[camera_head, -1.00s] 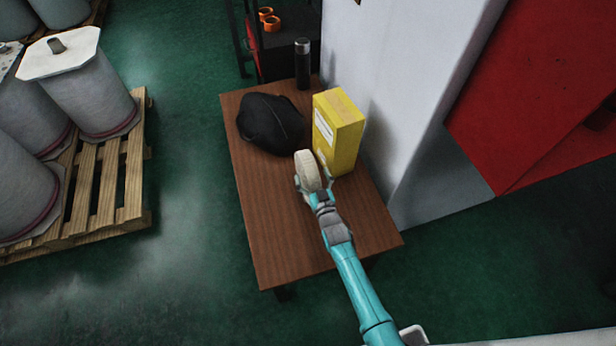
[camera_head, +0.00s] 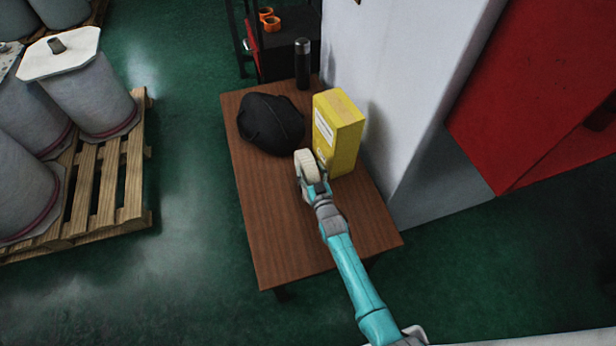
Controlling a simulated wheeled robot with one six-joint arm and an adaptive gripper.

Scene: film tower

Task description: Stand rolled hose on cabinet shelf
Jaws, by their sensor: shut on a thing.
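The rolled hose (camera_head: 304,159) is a pale, beige-white roll seen partly edge-on. My gripper (camera_head: 309,176) is shut on it, and its fingers and wrist hide the near part of the roll. The hose is over the brown wooden table (camera_head: 270,225), between a black bag-like object and a yellow box. I cannot tell whether it touches the table top. No shelf that is plainly the cabinet shelf can be made out; a red panel (camera_head: 540,80) stands at the upper right, partly out of frame.
The yellow box (camera_head: 337,133) stands just right of the hose. The black bag-like object (camera_head: 271,123) and a dark bottle (camera_head: 302,64) are farther back. A white wall or column (camera_head: 400,90) borders the table's right. A pallet (camera_head: 115,190) with grey drums is left. The table's front is clear.

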